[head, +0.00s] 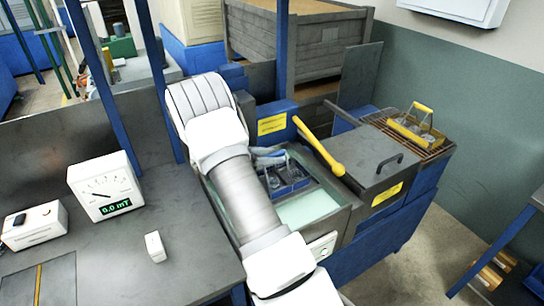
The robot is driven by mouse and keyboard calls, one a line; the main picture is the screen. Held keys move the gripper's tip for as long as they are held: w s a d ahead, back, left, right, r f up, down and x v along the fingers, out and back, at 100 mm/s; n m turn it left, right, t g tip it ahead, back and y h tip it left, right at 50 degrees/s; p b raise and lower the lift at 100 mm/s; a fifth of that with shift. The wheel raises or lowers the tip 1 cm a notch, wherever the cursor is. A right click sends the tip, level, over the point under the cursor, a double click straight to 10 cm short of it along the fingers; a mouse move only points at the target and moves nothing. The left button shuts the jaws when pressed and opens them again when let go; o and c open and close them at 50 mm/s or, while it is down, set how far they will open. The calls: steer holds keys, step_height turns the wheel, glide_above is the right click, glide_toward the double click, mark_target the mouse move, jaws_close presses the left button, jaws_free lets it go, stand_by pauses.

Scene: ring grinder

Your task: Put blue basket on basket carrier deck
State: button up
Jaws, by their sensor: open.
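The blue basket (292,182) sits in an open tank with pale green liquid, in the middle of the head view. Round grey pieces show inside it, and my arm hides its left side. A slatted brown rack (437,152) at the right, behind a grey lid, may be the basket carrier deck; I cannot tell for sure. A yellow basket (413,130) with an upright handle stands on that rack. My white arm rises from the bottom, across the tank's left side.
A yellow lever (320,146) slants over the tank's far right side. A grey lid with a dark handle (389,163) lies between tank and rack. Blue posts (283,50) stand behind and left. A meter (105,186) and small white boxes stand on the left bench.

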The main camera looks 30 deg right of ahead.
steer(key=s+b+v, duration=0.1)
steer(key=v, duration=1)
steer(key=s+a+r+m+t+y, duration=0.1)
steer(key=s+a+r+m+y, duration=0.2)
steer(key=s+r+m+y, duration=0.25)
steer(key=s+a+r+m+y, duration=0.2)
steer(key=s+a+r+m, duration=0.15)
steer(key=s+r, duration=0.45)
steer(key=s+a+r+m+t+y, duration=0.1)
steer(key=s+a+m+t+y, duration=0.1)
steer(key=s, duration=0.5)
steer(key=s+a+r+m+t+y, duration=0.1)
steer(key=s+a+m+t+y, duration=0.2)
steer(key=s+a+m, duration=0.3)
steer(key=shift+s+a+r+y, duration=0.4)
steer(key=shift+s+a+y, duration=0.15)
steer(key=shift+s, duration=0.7)
steer(key=shift+d+m, duration=0.1)
steer(key=shift+m, duration=0.2)
